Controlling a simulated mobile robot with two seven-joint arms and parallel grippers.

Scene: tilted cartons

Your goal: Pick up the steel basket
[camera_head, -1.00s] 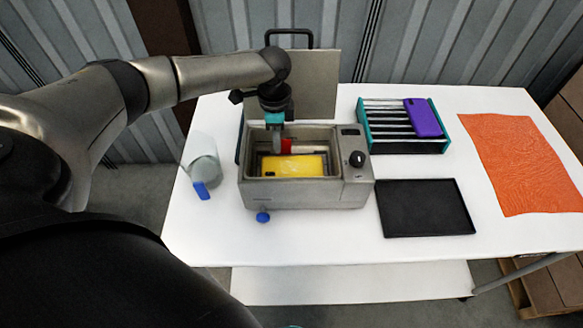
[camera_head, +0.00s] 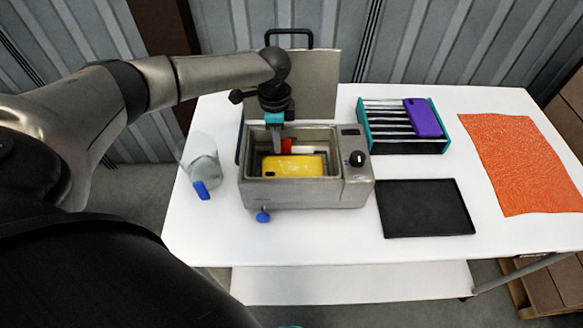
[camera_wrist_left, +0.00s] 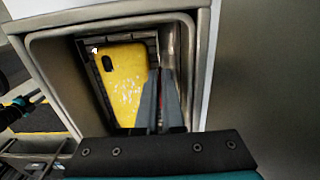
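The steel basket, a dark mesh, sits inside the grey metal bath (camera_head: 305,195); its mesh wall shows in the left wrist view (camera_wrist_left: 101,92). A yellow phone case (camera_head: 293,166) lies in it and also shows in the left wrist view (camera_wrist_left: 124,84). A red and white part (camera_head: 303,150), seemingly the basket's handle, shows beside my fingertips. My left gripper (camera_head: 277,148) reaches down into the bath from above. In the left wrist view its fingers (camera_wrist_left: 163,85) are close together with a sliver of red between them. My right gripper is out of view.
The bath's lid (camera_head: 312,80) stands open behind. A black tray (camera_head: 425,208) lies to the right. A rack (camera_head: 378,130) holds a purple phone case (camera_head: 423,117). An orange mat (camera_head: 525,165) lies far right. A clear jug (camera_head: 203,165) stands left of the bath.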

